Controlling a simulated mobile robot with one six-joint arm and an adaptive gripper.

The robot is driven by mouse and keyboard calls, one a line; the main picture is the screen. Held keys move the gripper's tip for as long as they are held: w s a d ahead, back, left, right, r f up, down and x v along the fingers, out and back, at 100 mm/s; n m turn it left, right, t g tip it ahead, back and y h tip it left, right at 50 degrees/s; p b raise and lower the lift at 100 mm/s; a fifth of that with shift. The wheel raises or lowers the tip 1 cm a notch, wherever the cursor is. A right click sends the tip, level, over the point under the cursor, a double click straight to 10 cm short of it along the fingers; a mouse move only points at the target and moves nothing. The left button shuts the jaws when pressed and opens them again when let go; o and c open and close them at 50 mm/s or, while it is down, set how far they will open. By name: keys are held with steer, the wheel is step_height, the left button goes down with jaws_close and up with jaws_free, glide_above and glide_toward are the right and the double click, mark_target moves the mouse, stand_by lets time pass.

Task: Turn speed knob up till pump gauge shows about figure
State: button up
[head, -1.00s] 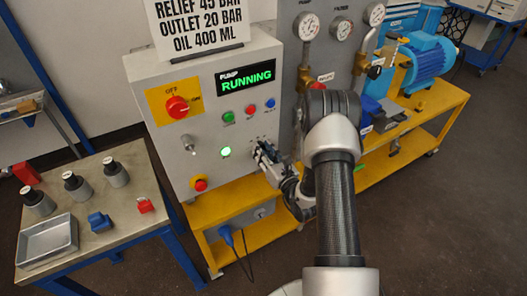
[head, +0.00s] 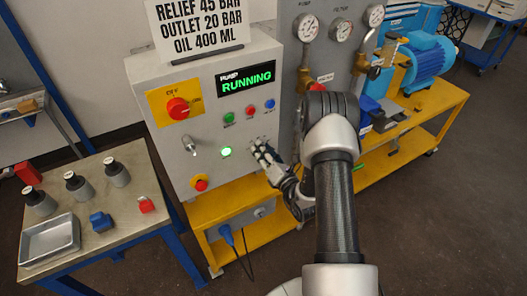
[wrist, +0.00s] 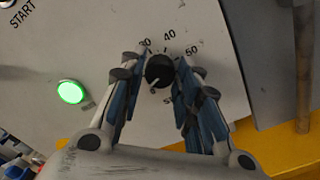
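The black speed knob (wrist: 159,71) shows in the wrist view, with 30, 40 and 50 printed around it. Its white mark points to the lower left in that view. My gripper (wrist: 160,64) has one finger on each side of the knob, very close to it; whether both pads touch is not clear. In the head view my gripper (head: 262,155) is at the lower right of the grey panel and hides the knob. Round gauges (head: 307,27) and (head: 341,29) are on the board behind, with readings too small to tell.
The pump display (head: 247,79) reads RUNNING. A lit green button (head: 226,152), a red switch (head: 178,108) and a red stop button (head: 200,184) are on the panel. A side table (head: 138,222) with a metal tray (head: 50,239) stands left.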

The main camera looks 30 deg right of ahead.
steer(key=o, duration=0.3)
steer(key=shift+o, duration=0.2)
steer(key=s, duration=1.2)
steer(key=shift+d, duration=0.2)
